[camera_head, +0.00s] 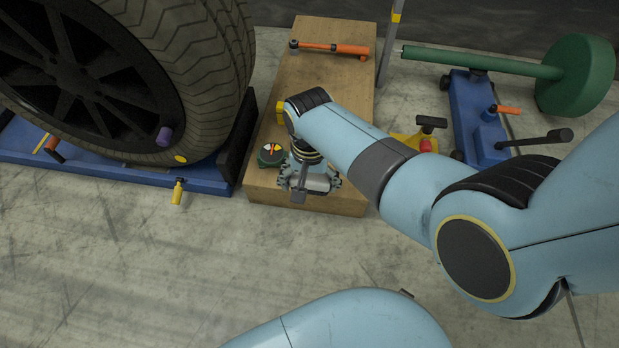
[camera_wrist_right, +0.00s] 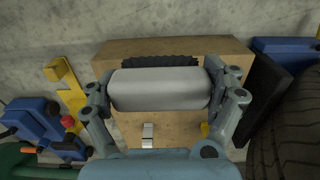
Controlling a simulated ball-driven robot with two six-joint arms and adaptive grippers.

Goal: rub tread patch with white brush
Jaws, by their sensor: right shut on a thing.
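My right gripper (camera_head: 308,186) is over the near end of the wooden bench. In the right wrist view its fingers (camera_wrist_right: 163,98) are closed on the two ends of the white brush (camera_wrist_right: 160,88), a pale rounded block with dark bristles along its far edge. In the head view the brush is mostly hidden by the gripper. The big tyre (camera_head: 205,62) stands to the left, its grooved tread facing the bench; it also shows at the right of the wrist view (camera_wrist_right: 292,125). I cannot make out a distinct tread patch. My left gripper is out of view.
The wooden bench (camera_head: 300,75) carries an orange-handled wrench (camera_head: 335,47) and a round gauge (camera_head: 270,154). The tyre sits on a blue stand (camera_head: 100,172) with a dark upright plate. A blue jack (camera_head: 480,125) and green-ended bar (camera_head: 575,75) are at right. The near floor is clear.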

